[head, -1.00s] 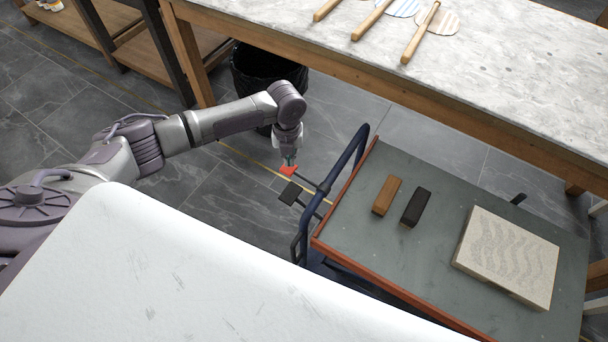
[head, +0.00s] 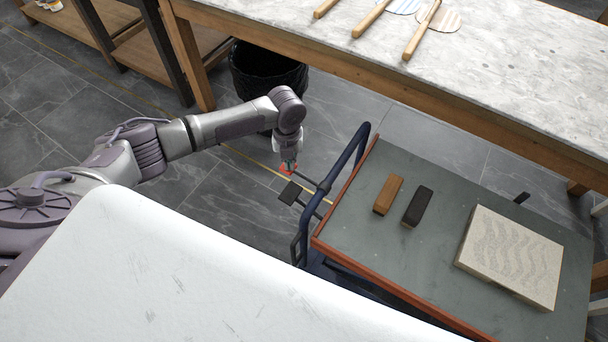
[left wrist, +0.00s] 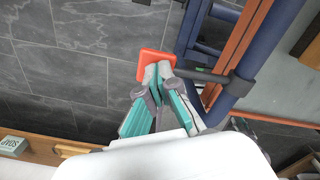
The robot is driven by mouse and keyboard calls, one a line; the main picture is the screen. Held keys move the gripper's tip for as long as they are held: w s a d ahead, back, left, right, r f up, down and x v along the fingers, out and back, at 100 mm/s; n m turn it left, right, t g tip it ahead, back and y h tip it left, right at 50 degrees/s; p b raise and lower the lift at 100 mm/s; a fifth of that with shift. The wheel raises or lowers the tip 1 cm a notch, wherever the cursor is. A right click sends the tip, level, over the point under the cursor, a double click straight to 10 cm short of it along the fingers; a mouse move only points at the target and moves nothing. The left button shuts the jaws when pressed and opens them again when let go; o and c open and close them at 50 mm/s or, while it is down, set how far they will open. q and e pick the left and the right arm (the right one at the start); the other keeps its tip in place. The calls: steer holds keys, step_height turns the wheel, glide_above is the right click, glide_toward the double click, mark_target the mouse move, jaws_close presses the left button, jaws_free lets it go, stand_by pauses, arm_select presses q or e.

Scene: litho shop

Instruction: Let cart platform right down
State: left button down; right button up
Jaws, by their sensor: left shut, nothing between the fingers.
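The cart's grey platform (head: 385,245) with an orange-red edge lies at the right in the head view. Its blue push handle (head: 350,158) rises on the left side. A black lever bar (left wrist: 205,75) runs from the handle to a flat orange-red paddle (left wrist: 150,56). My left gripper (head: 289,165) is shut and empty. In the left wrist view its fingertips (left wrist: 158,68) are at the paddle and cover part of it; they appear to touch it. A black pedal-like plate (head: 290,192) sits just below. My right gripper is out of view.
A brown block (head: 388,195), a black block (head: 417,207) and a pale stone slab (head: 510,255) lie on the platform. A marble-topped table (head: 500,75) stands behind, with a black bin (head: 262,75) by its leg. A white surface (head: 180,275) fills the foreground.

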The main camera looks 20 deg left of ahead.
arm_select(q)
steer(key=shift+f+b, duration=0.85)
steer(key=shift+f, duration=1.1)
stand_by(1.4)
step_height(320, 180, up, 9)
steer(key=p, duration=0.8)
steer(key=shift+f, duration=0.25)
